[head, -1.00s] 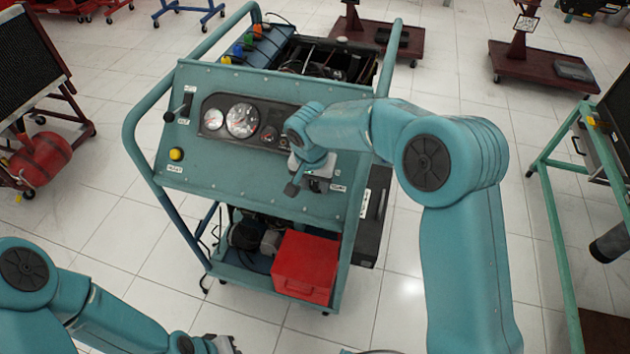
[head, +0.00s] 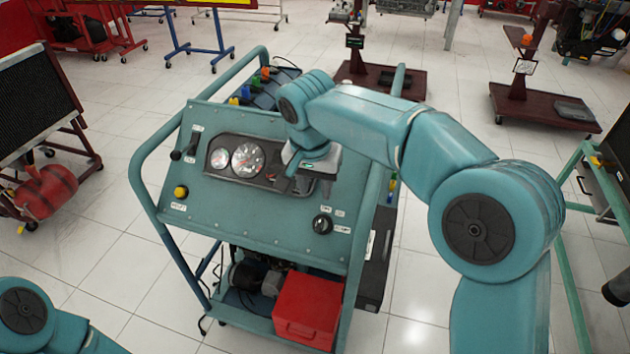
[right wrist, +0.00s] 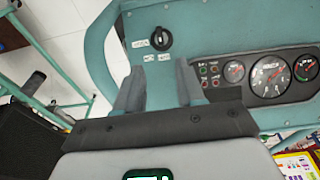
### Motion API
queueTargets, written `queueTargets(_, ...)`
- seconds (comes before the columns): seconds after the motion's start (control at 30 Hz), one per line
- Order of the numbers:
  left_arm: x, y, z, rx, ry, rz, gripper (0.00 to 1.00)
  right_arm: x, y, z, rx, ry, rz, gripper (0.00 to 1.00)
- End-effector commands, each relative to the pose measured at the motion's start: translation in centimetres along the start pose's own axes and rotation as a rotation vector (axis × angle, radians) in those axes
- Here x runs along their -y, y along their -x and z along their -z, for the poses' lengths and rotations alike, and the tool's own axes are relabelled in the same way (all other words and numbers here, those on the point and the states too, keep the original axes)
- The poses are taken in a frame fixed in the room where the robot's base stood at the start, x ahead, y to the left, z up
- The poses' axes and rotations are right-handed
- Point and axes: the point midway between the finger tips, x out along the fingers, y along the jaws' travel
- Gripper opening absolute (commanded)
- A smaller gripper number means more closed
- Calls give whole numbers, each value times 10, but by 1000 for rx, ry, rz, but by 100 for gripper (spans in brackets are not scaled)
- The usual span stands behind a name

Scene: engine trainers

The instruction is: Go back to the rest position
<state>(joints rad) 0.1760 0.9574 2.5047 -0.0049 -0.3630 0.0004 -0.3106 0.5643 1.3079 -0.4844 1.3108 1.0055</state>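My right gripper (head: 297,166) is above the sloped teal panel (head: 262,211) of the engine trainer, right of its gauges (head: 245,160). In the right wrist view its two fingers (right wrist: 160,85) stand apart with nothing between them. A black rotary knob (head: 322,223) sits on the panel's lower right, clear of the gripper, and also shows in the right wrist view (right wrist: 159,39). A yellow button (head: 181,192) and a black lever (head: 182,147) are on the panel's left. Part of my left arm shows at the lower left corner; its gripper is out of view.
A red box (head: 307,308) sits on the trainer's lower shelf. The teal tube frame (head: 140,190) surrounds the panel. A radiator stand (head: 40,100) is at the left and a teal-framed stand (head: 565,240) at the right. White tiled floor lies between them.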

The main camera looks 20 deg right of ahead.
Motion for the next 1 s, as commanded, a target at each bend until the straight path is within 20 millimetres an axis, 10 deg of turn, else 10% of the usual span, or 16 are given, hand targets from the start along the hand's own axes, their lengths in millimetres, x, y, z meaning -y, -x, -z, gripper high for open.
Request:
queueTargets(0.67,0,0,0,0,0,0,0,1,4,-1,7,12,1,38)
queueTargets(0.77,0,0,0,0,0,0,0,6,-30,-10,42,70,20,38)
queueTargets(1.0,0,0,0,0,0,0,0,0,-195,-89,218,303,191,38)
